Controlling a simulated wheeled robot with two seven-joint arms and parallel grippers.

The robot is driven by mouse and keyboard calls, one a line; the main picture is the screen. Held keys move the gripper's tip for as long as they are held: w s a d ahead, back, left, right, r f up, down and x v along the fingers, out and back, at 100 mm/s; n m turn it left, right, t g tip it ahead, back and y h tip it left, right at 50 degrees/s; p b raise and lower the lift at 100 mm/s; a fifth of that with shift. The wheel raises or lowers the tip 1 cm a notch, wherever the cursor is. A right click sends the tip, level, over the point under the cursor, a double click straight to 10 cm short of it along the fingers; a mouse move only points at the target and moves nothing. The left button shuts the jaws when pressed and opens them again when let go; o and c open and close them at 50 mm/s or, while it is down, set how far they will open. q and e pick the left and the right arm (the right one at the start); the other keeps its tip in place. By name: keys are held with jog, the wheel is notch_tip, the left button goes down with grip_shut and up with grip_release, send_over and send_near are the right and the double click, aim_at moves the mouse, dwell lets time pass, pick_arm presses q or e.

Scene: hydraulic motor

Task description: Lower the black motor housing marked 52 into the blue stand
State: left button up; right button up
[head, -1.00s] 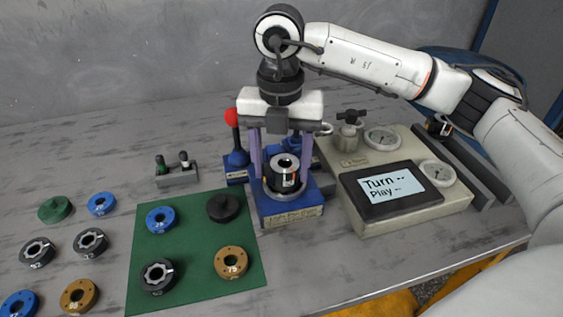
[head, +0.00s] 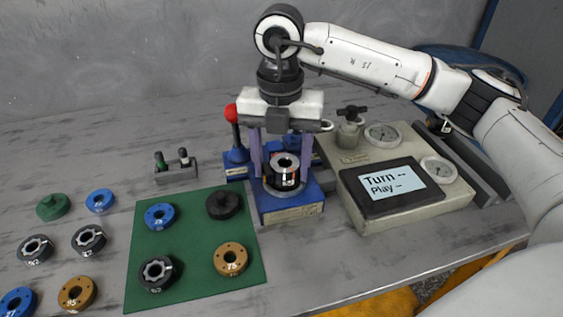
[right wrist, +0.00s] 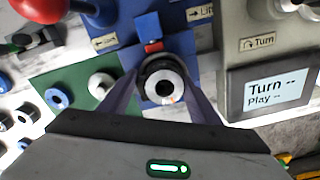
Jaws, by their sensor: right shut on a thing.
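The black motor housing (head: 282,178) has a silver top with a round hole and a white mark on its side, too small to read. It stands upright over the round seat of the blue stand (head: 300,208). My right gripper (head: 284,166) comes down from above, its two purple fingers shut on the housing from both sides. The right wrist view shows the housing (right wrist: 149,78) between the fingertips, over the blue base. The housing's underside is hidden, so I cannot tell whether it touches the seat. My left gripper is not in view.
A red-knobbed lever (head: 233,121) stands just left of the stand. A grey control box (head: 360,217) with a screen stands close on the right. A green mat (head: 195,275) with several round parts lies to the left, with more parts beyond it.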

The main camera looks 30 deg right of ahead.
jog(key=shift+r, duration=0.1)
jog(key=o, duration=2)
